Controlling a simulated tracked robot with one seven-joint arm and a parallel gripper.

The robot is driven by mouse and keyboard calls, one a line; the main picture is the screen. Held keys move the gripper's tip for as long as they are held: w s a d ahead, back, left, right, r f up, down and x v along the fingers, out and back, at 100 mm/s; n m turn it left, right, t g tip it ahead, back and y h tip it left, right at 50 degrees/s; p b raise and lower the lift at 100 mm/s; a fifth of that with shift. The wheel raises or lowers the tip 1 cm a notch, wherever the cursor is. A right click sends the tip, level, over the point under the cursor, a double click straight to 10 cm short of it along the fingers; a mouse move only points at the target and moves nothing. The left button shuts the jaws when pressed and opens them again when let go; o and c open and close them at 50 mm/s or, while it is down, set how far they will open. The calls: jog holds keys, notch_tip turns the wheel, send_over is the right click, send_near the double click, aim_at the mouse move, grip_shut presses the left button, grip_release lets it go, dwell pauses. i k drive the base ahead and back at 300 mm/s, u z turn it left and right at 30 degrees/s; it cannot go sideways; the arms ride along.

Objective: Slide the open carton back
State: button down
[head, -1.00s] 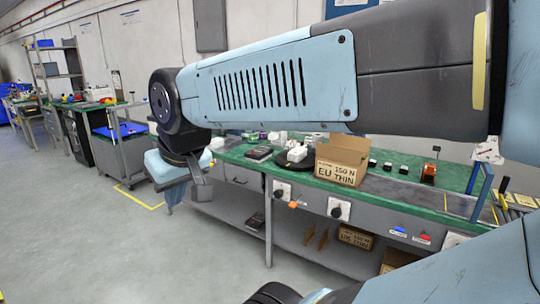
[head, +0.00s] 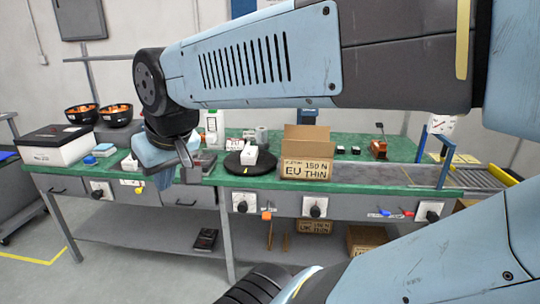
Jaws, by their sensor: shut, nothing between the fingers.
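The open carton (head: 305,171) is a brown cardboard box with raised flaps and black print, "150 N" and "EU THIN", on its front. It stands upright near the front edge of the green bench (head: 216,181), right of a round black disc. My gripper (head: 188,160) hangs below my wrist at the bench's front, left of the carton and clear of it. Its fingers look closed and hold nothing. My forearm passes above the carton.
A white box sits on the black turntable (head: 236,166) between gripper and carton. Bowls (head: 116,115) and a black-lidded white box (head: 56,146) stand at left. Small items are right of the carton. A blue-posted frame (head: 446,160) and rollers (head: 480,177) lie at right.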

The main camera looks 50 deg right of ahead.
aim_at(296, 168)
jog(key=z, duration=0.55)
jog(key=i, duration=1.1)
jog(key=z, duration=0.7)
jog(key=k, duration=0.85)
jog(key=z, duration=0.2)
jog(key=i, duration=0.9)
jog(key=u, duration=0.1)
